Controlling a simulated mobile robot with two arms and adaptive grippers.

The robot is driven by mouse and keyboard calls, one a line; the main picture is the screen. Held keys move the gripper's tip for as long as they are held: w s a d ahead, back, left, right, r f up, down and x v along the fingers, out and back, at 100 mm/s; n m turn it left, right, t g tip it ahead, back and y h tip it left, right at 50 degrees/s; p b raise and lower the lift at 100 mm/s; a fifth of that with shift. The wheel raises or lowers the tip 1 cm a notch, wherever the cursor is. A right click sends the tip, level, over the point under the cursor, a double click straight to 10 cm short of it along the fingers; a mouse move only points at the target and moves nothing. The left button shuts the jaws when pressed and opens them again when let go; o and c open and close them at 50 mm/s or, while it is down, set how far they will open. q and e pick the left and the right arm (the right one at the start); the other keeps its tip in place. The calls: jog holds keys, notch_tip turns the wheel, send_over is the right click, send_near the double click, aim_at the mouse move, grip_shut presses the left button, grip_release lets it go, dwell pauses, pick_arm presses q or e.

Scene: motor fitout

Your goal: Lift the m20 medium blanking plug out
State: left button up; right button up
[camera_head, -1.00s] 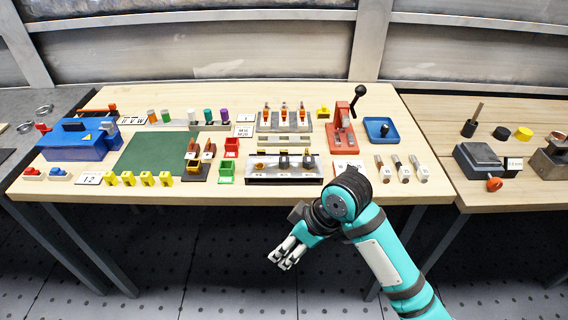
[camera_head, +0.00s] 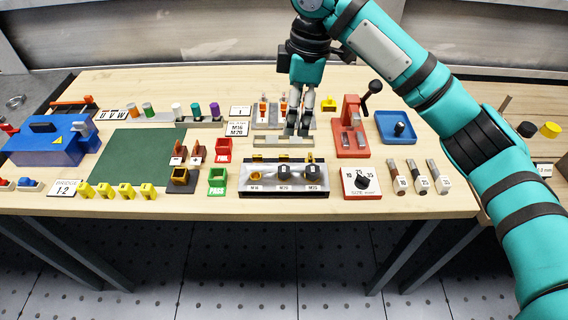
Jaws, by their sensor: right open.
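A dark rack (camera_head: 270,192) near the table's front holds three plugs in a row above small labels. The middle one is the m20 blanking plug (camera_head: 284,172), a dark grey knob-like piece in its seat. A brass-coloured plug (camera_head: 256,176) sits to its left and another dark plug (camera_head: 309,172) to its right. My right gripper (camera_head: 298,131) points down with its fingers apart and empty. In the picture it is just above and behind the rack, apart from the plugs. My left gripper is not in view.
A red press (camera_head: 350,143) and a dial box (camera_head: 360,183) stand to the right. A green mat (camera_head: 135,155) lies clear.

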send_near(284, 169)
notch_tip(284, 169, down, 3)
jog(key=shift+w+r+p, duration=0.1)
jog(key=shift+r+p, duration=0.05)
jog(key=shift+p, duration=0.2)
jog(key=shift+a+f, duration=0.15)
jog(key=shift+f, duration=0.75)
jog(key=f, duration=0.3)
jog(key=f+p, duration=0.1)
jog(key=shift+a+f, duration=0.2)
jog(key=shift+a, duration=0.2)
jog(key=shift+f, duration=0.25)
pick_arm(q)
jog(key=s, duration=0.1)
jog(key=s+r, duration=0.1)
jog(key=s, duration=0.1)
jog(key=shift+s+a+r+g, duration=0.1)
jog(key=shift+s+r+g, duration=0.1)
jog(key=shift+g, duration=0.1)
pick_arm(e)
jog(key=c, duration=1)
